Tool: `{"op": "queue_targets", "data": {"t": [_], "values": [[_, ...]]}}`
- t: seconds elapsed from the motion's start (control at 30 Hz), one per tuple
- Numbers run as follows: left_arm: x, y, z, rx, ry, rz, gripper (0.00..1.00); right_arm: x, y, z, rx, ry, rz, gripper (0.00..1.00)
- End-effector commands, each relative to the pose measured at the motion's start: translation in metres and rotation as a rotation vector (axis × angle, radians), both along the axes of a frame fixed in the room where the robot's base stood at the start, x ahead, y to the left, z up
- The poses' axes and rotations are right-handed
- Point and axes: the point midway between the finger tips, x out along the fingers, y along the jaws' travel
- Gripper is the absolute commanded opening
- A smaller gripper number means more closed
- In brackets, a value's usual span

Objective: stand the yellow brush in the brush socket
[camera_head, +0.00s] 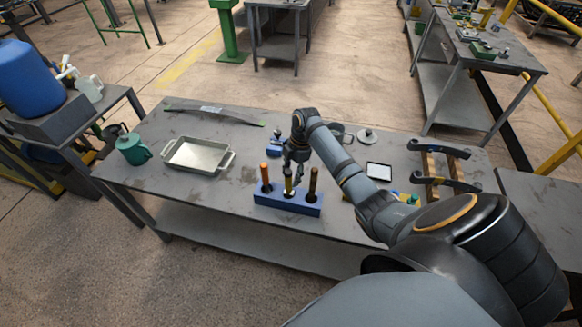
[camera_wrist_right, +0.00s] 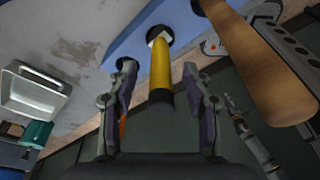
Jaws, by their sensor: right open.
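The yellow brush (camera_head: 288,183) stands upright at the middle hole of a blue socket block (camera_head: 268,200) on the table. In the right wrist view, the yellow brush (camera_wrist_right: 160,70) has a dark cap on its near end and a pale band at a dark hole in the blue block (camera_wrist_right: 135,48). My right gripper (camera_head: 294,175) is over the block. In the wrist view, its open fingers (camera_wrist_right: 160,98) lie on either side of the yellow handle, with gaps showing. My left gripper is not in view.
An orange-handled tool (camera_head: 265,174) and a brown-handled one (camera_head: 312,181) stand in the block's outer holes, close to the gripper. A metal tray (camera_head: 225,161) and green mug (camera_head: 133,149) are left. A tablet (camera_head: 379,171) and a dark rack (camera_head: 445,184) are right.

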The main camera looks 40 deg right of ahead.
Motion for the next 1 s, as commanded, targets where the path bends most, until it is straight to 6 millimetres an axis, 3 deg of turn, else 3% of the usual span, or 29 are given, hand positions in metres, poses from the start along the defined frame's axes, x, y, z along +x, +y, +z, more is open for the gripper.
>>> {"op": "queue_targets", "data": {"t": [0.3,0.43,0.6,1.0], "values": [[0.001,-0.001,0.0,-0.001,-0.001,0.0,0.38,0.001,-0.018,0.073,-0.004,-0.005,0.0,0.5],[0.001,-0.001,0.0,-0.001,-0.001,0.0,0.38,0.001,-0.022,0.095,-0.003,-0.003,-0.001,0.5],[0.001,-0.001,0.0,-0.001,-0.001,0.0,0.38,0.0,-0.024,0.107,-0.001,-0.001,0.0,0.5],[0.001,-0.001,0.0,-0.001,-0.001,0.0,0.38,0.0,-0.025,0.107,-0.001,-0.001,0.0,0.5]]}}
